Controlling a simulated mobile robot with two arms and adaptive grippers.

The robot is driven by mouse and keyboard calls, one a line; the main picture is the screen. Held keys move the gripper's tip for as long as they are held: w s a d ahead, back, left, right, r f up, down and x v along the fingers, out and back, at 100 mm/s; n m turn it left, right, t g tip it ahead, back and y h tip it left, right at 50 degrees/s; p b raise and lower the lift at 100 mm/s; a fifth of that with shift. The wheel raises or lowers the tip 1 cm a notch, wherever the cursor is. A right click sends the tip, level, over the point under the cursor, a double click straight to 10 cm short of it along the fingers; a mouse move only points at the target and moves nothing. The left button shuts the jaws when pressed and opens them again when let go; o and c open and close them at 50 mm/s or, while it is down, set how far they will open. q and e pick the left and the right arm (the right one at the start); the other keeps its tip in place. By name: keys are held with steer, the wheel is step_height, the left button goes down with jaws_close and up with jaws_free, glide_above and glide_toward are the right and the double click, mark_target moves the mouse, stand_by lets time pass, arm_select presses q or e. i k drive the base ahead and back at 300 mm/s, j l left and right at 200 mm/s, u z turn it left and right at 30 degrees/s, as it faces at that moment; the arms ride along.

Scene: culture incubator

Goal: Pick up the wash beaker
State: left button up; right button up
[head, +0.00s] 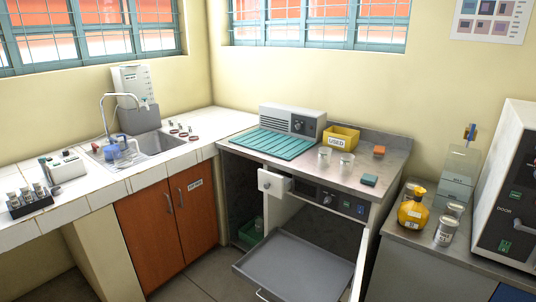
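Two clear beakers stand side by side on the grey worktop, a left one (325,157) and a right one (346,163). They are in front of a yellow bin (341,137) labelled "USED". Any writing on them is too small to read, so I cannot tell which vessel is the wash beaker. A clear container with blue parts (127,155) also sits at the sink (158,143). Neither of my grippers is in view.
A teal grooved mat (272,143) and a grey unit (293,121) lie left of the beakers. A drawer or tray (290,268) is pulled out below the worktop. A yellow bottle (412,213) and jars (446,230) stand on the right counter.

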mark_target(324, 153)
steer(key=i+j+u, duration=0.85)
steer(key=i+z, duration=0.35)
steer(key=i+j+z, duration=0.25)
steer(key=i+z, duration=0.15)
